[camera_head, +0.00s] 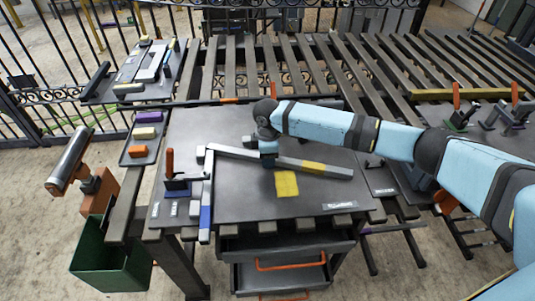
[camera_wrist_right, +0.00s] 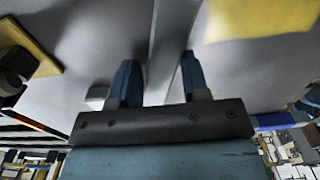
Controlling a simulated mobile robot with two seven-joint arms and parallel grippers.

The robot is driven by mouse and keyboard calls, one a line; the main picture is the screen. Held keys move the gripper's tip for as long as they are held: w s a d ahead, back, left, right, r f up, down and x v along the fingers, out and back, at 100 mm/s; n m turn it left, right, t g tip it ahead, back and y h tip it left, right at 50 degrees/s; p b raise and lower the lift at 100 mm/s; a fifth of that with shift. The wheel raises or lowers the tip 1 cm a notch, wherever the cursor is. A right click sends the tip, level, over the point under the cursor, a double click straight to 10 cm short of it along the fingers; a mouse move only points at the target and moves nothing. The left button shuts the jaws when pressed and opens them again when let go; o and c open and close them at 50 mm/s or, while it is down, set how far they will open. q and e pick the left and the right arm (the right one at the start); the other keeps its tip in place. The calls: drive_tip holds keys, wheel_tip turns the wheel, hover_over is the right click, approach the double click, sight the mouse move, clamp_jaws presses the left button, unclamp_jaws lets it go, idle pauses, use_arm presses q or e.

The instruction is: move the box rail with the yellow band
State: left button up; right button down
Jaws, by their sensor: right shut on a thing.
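The box rail with the yellow band (camera_head: 333,171) is a grey bar on the dark table (camera_head: 240,202), running from left of centre to the right. Its yellow band shows right of my right gripper (camera_head: 268,160). The gripper comes down from above and is shut on the rail, hiding a short part of it. In the right wrist view, the grey rail (camera_wrist_right: 164,50) runs between the two blue fingers of the gripper (camera_wrist_right: 159,72). A yellow square (camera_head: 286,184) lies on the tabletop just in front of the rail. My left gripper is not in view.
A rail with a blue band (camera_head: 206,205) lies at the left, near the yellow-banded rail's left end. A red-handled clamp (camera_head: 172,178) stands beside it. A small tray (camera_head: 138,152) with coloured blocks and a green bin (camera_head: 110,258) are farther left. The table's front middle is clear.

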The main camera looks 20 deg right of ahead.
drive_tip(key=shift+d+r, duration=0.1)
drive_tip(key=shift+d, duration=0.05)
drive_tip(key=shift+w+d+p, duration=0.15)
drive_tip(key=shift+w+p, duration=0.1)
drive_tip(key=shift+p, duration=0.1)
drive_tip(key=shift+w+d+f, duration=0.1)
drive_tip(key=shift+d+f, duration=0.05)
drive_tip(key=shift+f, duration=0.1)
drive_tip(key=c, duration=0.6)
unclamp_jaws()
drive_tip(key=shift+r, duration=0.1)
drive_tip(key=shift+c, duration=0.2)
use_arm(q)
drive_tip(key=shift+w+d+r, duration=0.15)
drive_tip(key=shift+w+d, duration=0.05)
use_arm(e)
drive_tip(key=shift+o, duration=0.2)
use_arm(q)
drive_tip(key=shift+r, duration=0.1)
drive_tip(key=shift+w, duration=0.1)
use_arm(e)
drive_tip(key=shift+r, duration=0.15)
